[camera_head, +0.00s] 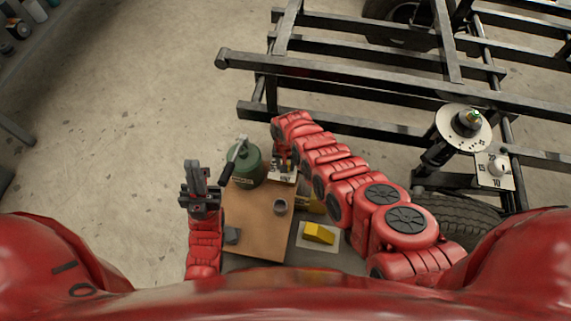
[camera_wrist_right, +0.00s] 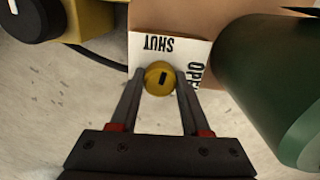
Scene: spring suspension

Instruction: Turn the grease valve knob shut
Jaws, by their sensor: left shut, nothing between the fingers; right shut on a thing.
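The yellow grease valve knob (camera_wrist_right: 153,88) sits in front of a white plate (camera_wrist_right: 141,56) in the right wrist view. The plate reads SHUT above the knob and OPEN to its right, both turned around in this view. A short dark mark on the knob runs nearly upright, roughly toward SHUT. My right gripper (camera_wrist_right: 161,77) is shut on the knob, one finger on each side. In the head view the plate (camera_head: 287,178) is small and the right fingers are hard to make out. My left gripper (camera_head: 196,166) is shut and empty, left of the bench.
A green canister (camera_head: 250,168) with a lever stands beside the plate, also close at right in the wrist view (camera_wrist_right: 265,75). A black frame stands behind.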

